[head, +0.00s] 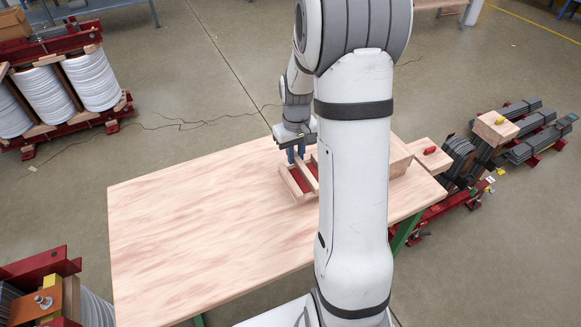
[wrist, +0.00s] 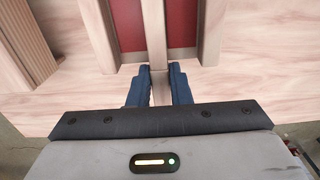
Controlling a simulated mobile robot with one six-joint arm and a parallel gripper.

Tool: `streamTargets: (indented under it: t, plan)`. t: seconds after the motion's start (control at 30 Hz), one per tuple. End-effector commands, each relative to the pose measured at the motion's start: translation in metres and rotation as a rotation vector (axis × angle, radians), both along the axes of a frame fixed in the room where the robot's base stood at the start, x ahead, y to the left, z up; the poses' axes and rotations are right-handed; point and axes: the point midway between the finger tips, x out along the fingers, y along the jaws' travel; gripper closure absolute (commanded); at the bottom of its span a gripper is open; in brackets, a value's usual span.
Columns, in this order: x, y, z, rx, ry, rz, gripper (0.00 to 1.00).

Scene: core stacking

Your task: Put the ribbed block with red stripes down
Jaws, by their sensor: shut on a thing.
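The ribbed block with red stripes (head: 301,181) is pale wood with raised ribs and red strips between them. In the head view it is at the table's right half, low over or on the wooden table (head: 190,220); I cannot tell if it touches. My gripper (head: 296,156) is above it, its blue fingers pointing down. In the wrist view the block (wrist: 128,28) fills the upper middle, and my gripper (wrist: 159,85) is shut on the end of its middle rib. My arm hides part of the table to the right.
Another wooden block (head: 398,160) stands on the table's right side, partly behind my arm. A ribbed wooden piece (wrist: 25,45) shows at left in the wrist view. The table's left half is clear. Coil assemblies (head: 60,90) stand on the floor at left.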

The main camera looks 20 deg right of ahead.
Motion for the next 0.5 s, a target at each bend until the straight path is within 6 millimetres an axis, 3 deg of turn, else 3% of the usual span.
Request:
streamTargets:
  t: [0.37, 0.5]
  plan:
    - [0.000, 0.000, -0.041, 0.001, 0.002, 0.000, 1.00]
    - [0.000, 0.000, -0.044, 0.000, -0.001, -0.001, 1.00]
